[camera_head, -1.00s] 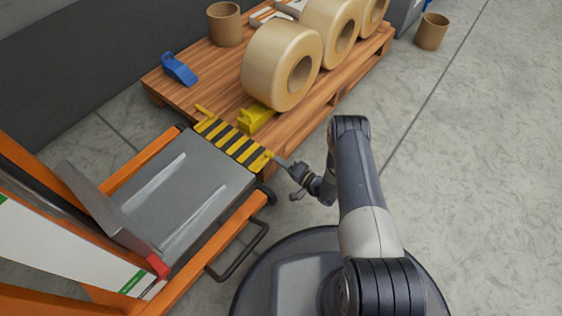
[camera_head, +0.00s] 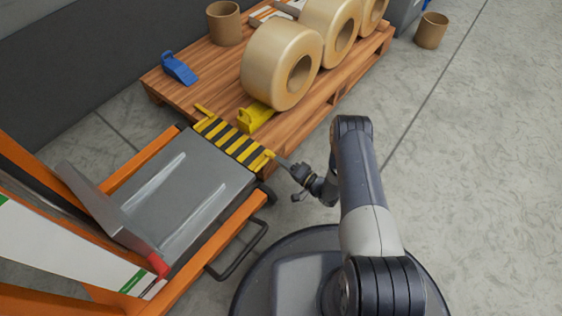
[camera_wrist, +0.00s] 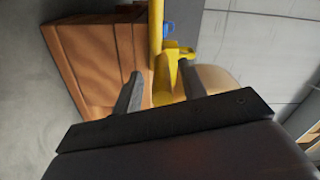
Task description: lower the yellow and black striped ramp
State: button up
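The yellow and black striped ramp (camera_head: 233,142) is at the far edge of the grey lift platform (camera_head: 175,195), facing the wooden pallet. Its far edge is at the pallet's near edge; I cannot tell whether they touch. A yellow bar runs along that edge, with an end sticking out at the right. My gripper (camera_head: 279,160) is beside that right end. In the wrist view, my gripper (camera_wrist: 158,72) has its two dark fingers apart, with the yellow bar (camera_wrist: 156,28) beyond them. I cannot tell whether they touch it.
The wooden pallet (camera_head: 345,88) carries large tan rolls (camera_head: 283,64), a yellow wedge (camera_head: 255,118), a blue wedge (camera_head: 179,68) and a brown tub (camera_head: 224,23). The orange lift frame (camera_head: 232,230) has a red-tipped part (camera_head: 158,265). The floor at right is clear around another tub (camera_head: 431,31).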

jog(key=p+v, duration=0.2)
jog(key=v, duration=0.8)
jog(key=shift+p, duration=0.3)
jog(key=shift+a, duration=0.15)
jog(key=b+x, duration=0.3)
jog(key=x, duration=0.6)
jog(key=shift+w+a+f, duration=0.1)
jog(key=shift+w+a, duration=0.5)
jog(key=shift+a, duration=0.05)
jog(key=shift+d, duration=0.1)
